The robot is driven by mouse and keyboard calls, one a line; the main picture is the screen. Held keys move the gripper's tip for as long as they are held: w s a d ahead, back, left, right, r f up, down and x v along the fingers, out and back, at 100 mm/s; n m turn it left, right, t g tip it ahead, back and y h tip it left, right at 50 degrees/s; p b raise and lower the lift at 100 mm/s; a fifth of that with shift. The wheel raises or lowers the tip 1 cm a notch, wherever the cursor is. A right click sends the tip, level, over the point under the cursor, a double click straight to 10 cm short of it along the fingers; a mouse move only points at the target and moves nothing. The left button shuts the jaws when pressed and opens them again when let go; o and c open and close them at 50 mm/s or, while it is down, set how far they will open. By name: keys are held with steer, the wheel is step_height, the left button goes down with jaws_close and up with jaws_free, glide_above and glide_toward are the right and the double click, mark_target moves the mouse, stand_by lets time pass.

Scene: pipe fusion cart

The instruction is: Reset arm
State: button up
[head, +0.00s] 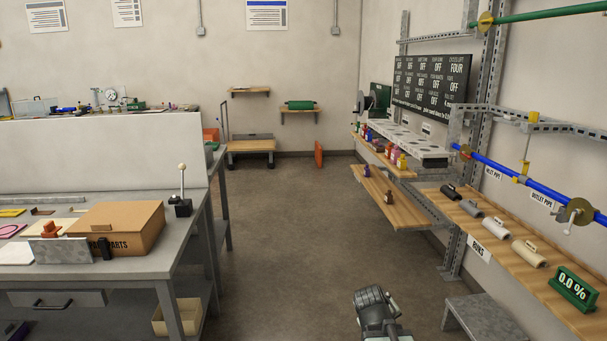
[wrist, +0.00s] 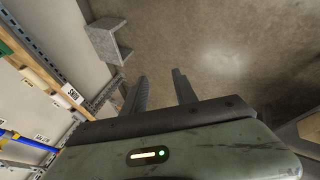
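My gripper (wrist: 159,75) shows in the wrist view with its two dark fingers apart and nothing between them. Bare floor lies beyond the fingertips. In the head view, part of my arm's end shows low at the bottom, right of centre, over the open floor. The fingers cannot be made out there.
A workbench (head: 130,266) with a cardboard box (head: 116,225) stands at the left. At the right are a wooden shelf (head: 513,262) with several pipe pieces, a blue pipe (head: 520,174) and a grey step (head: 484,318). The floor (head: 290,230) between is clear.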

steer(key=s+a+f+m+g+y, duration=0.3)
steer(key=s+a+f+g+y, duration=0.1)
steer(key=s+a, duration=0.5)
step_height(320, 180, up, 13)
steer(key=s+g+p, duration=0.1)
steer(key=p, duration=1.2)
steer(key=shift+r+m, duration=0.15)
steer(key=shift+m, duration=0.25)
steer(key=shift+d, duration=0.2)
